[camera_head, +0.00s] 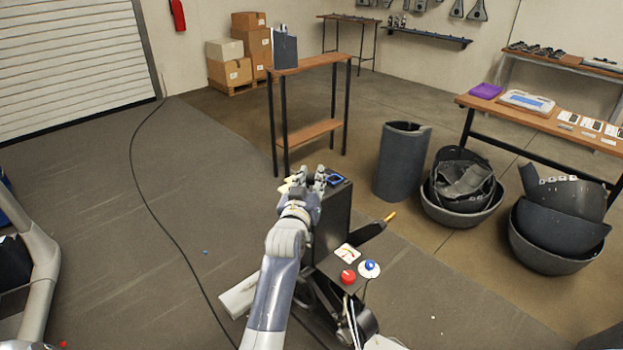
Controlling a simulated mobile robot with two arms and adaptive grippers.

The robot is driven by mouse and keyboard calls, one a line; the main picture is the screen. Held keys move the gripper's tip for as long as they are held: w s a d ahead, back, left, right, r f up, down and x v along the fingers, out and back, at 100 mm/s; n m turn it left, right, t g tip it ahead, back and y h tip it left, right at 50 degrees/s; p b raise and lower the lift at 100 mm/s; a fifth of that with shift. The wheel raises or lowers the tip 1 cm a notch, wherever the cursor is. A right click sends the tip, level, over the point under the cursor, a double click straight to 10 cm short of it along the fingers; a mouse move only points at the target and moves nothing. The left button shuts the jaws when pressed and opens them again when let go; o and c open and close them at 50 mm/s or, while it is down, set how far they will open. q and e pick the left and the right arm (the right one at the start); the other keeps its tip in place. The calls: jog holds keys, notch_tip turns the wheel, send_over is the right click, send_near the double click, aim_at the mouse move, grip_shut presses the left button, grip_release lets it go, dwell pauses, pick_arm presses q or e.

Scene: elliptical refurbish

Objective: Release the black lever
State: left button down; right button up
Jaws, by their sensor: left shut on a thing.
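My left gripper (313,179) is at the upper left edge of a dark upright machine housing (333,218), near the middle of the view. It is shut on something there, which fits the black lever. The lever itself is hidden behind the fingers and cannot be made out. My right gripper is not in view.
A blue-edged device (336,181) sits on the housing, close to my fingers. A red button (348,276) and a blue knob (369,268) are in front. An orange-tipped dark part (374,229) sticks out right. A narrow wooden table (310,64) stands behind. Floor at left is mostly clear.

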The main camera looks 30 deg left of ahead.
aim_at(311, 182)
pick_arm(q)
jog(key=c, duration=1.3)
grip_release()
jog(key=shift+w+r, duration=0.1)
jog(key=shift+r, duration=0.25)
jog(key=shift+o, duration=0.4)
jog(key=shift+f, duration=0.15)
jog(key=shift+s+d+f, duration=0.15)
jog(key=shift+s+d, duration=0.05)
jog(key=shift+s, duration=0.4)
jog(key=v, duration=0.6)
jog(key=shift+s, duration=0.15)
